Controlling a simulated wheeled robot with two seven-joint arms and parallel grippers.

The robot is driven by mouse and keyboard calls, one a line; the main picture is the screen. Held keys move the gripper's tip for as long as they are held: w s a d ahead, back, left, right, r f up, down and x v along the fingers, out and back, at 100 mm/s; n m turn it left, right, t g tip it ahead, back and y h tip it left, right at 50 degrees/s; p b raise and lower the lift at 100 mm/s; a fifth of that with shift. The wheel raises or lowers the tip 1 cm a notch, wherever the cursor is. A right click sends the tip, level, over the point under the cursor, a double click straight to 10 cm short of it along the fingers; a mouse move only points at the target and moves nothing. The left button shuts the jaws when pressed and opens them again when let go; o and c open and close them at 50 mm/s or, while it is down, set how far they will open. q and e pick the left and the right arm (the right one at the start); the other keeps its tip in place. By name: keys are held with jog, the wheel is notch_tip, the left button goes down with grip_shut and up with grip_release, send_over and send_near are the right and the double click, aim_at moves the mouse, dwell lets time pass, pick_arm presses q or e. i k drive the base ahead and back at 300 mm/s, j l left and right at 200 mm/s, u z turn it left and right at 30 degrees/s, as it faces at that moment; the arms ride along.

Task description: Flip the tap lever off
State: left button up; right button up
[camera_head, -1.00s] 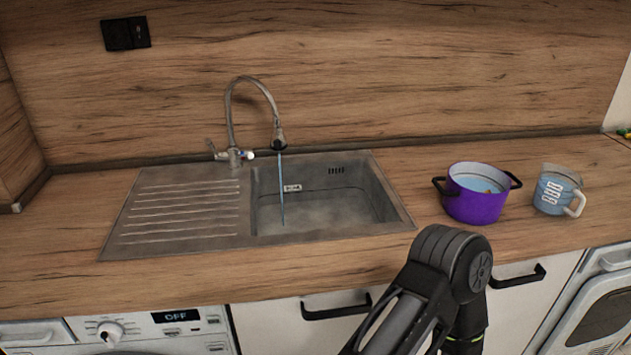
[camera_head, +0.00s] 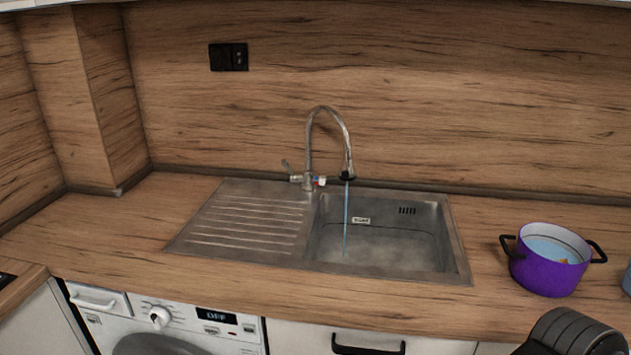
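The tap (camera_head: 309,150) is a curved metal spout behind the sink. A thin blue stream of water (camera_head: 346,215) falls from its mouth into the sink basin (camera_head: 385,245). A small red and blue mark shows on the right side of the base. Neither gripper is in view. Only a dark piece of my arm shows at the bottom right corner, far from the tap.
A purple pot (camera_head: 545,272) with black handles stands right of the sink, holding bluish liquid. The jug (camera_head: 627,280) is cut off at the right edge. The ribbed drainboard (camera_head: 245,225) and the counter left of it are clear. A washing machine (camera_head: 165,325) sits below.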

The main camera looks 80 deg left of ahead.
aim_at(294, 176)
jog(key=u, duration=2.8)
jog(key=l, duration=0.1)
